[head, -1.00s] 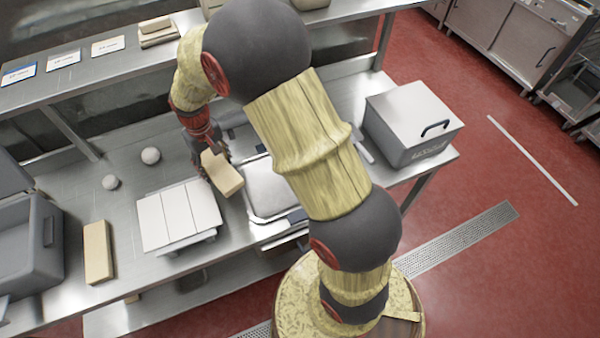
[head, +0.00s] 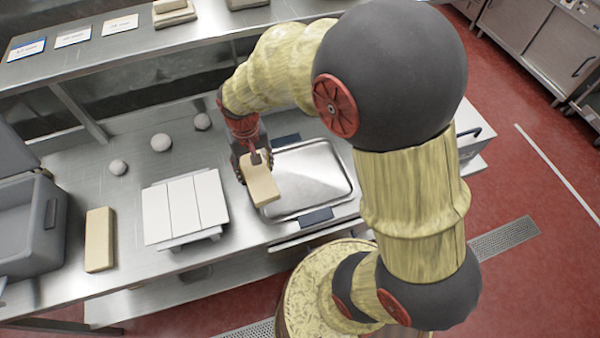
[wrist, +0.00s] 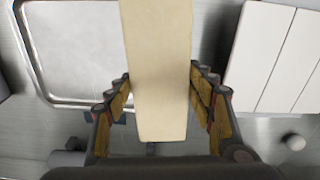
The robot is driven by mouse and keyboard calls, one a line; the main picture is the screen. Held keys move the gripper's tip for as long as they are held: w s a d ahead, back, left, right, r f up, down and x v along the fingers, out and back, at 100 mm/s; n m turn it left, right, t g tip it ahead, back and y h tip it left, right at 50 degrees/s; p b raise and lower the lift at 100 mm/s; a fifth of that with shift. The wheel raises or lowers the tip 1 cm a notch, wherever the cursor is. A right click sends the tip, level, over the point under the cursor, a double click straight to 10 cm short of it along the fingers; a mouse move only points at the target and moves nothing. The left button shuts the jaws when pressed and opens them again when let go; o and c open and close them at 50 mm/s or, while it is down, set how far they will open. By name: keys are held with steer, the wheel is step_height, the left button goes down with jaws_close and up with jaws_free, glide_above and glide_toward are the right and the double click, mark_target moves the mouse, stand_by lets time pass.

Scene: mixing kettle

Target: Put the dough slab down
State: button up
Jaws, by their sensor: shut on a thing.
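A pale beige dough slab (head: 261,184) is held in my gripper (head: 248,166), over the gap between the white three-panel board and the metal tray. In the wrist view the slab (wrist: 158,70) runs lengthwise between the two fingers of my gripper (wrist: 160,100), which are shut on its sides. The slab seems to be above the bench, its near end over the tray's left rim in the head view; the exact height is hard to tell. A second beige slab (head: 99,240) lies on the bench at the left.
The metal tray (head: 347,181) looks empty. The white three-panel board (head: 183,206) stands left of my gripper. Several round dough balls (head: 161,142) lie behind it. A grey open bin (head: 28,232) is at far left. A shelf (head: 110,65) with cards and slabs runs along the back.

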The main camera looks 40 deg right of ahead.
mark_target(266, 183)
steer(key=shift+m, duration=0.4)
steer(key=s+r, duration=0.1)
steer(key=s+p, duration=0.1)
steer(key=s, duration=0.1)
steer(key=s+r, duration=0.1)
steer(key=shift+s+a+r, duration=0.15)
steer(key=shift+s+r, duration=0.2)
steer(key=shift+s, duration=0.05)
steer(key=shift+s+p, duration=0.25)
steer(key=shift+p, duration=0.05)
steer(key=shift+s+d+f, duration=0.1)
steer(key=shift+d, duration=0.1)
steer(key=w+d+f, duration=0.1)
steer(key=d+f, duration=0.2)
steer(key=d, duration=0.1)
steer(key=w+d+f+b, duration=0.1)
steer(key=d+f, duration=0.2)
steer(key=d, duration=0.1)
steer(key=d+f, duration=0.3)
steer(key=d, duration=0.1)
steer(key=shift+w+d+b, duration=0.3)
steer(key=shift+w+b, duration=0.1)
steer(key=shift+d+f, duration=0.15)
steer(key=shift+f, duration=0.05)
steer(key=shift+d+f+b, duration=0.15)
steer(key=shift+f+b, duration=0.25)
steer(key=shift+f, duration=1.3)
steer(key=shift+f, duration=0.1)
